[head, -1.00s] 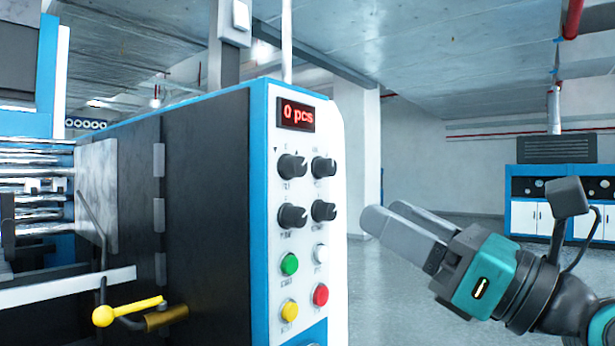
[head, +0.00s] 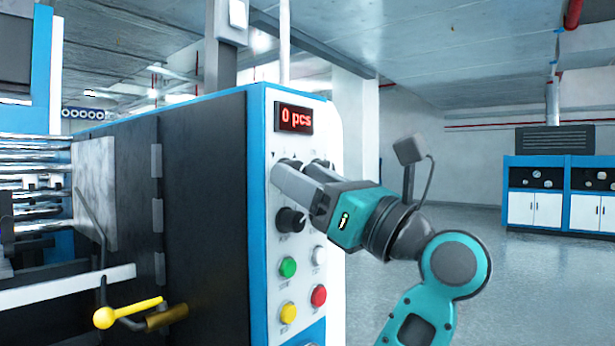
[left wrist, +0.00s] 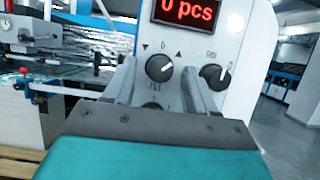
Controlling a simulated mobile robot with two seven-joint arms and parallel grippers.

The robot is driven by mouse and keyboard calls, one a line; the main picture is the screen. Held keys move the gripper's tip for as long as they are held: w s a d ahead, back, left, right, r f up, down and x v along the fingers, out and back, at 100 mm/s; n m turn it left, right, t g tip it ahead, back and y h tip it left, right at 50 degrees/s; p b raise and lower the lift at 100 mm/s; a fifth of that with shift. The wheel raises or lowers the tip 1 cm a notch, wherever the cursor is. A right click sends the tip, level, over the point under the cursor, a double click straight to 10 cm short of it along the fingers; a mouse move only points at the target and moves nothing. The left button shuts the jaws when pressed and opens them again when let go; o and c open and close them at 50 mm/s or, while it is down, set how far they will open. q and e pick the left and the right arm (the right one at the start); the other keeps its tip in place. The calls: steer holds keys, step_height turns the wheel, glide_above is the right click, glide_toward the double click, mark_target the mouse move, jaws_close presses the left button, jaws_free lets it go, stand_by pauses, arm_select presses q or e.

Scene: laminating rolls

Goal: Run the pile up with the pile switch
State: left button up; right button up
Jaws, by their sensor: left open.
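The panel's upper-left black knob, with down and up triangles above it, appears to be the pile switch (left wrist: 160,67). Its white pointer line leans to the upper right, and the label beneath is blurred. My left gripper (head: 292,178) is open in front of the upper part of the panel and covers most of this knob in the head view. In the left wrist view its two fingers (left wrist: 160,85) lie left and right of the knob, with a gap between them. I cannot tell whether they touch it. My right gripper is not in view.
The red display (head: 294,117) reads 0 pcs. Close by are a second upper knob (left wrist: 214,76), a lower-left knob (head: 290,219), and green (head: 287,267), white, yellow (head: 288,313) and red (head: 318,295) buttons. A yellow-handled lever (head: 128,312) sticks out left. Floor to the right is clear.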

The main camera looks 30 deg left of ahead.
arm_select(q)
jaws_close()
steer(key=shift+w+n+g+h+b, duration=0.1)
steer(key=shift+n+g+h+b, duration=0.15)
steer(key=shift+n+g+b, duration=1.25)
steer(key=shift+w+n+g+h+b, duration=0.2)
steer(key=shift+n+g+h, duration=0.15)
steer(key=shift+n, duration=2.2)
steer(key=shift+w+n+g+h+b, duration=0.15)
steer(key=shift+n+g+b, duration=0.75)
steer(key=shift+n, duration=1.15)
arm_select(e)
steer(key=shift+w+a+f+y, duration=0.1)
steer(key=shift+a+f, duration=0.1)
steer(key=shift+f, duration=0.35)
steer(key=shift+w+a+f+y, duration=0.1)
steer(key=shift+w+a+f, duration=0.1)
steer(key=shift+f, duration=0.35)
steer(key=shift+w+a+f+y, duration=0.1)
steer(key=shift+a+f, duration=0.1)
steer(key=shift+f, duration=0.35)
arm_select(q)
steer(key=shift+s+r+g, duration=0.1)
steer(key=shift+g, duration=0.15)
jaws_free()
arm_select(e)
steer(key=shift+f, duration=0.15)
arm_select(q)
steer(key=shift+d, duration=0.1)
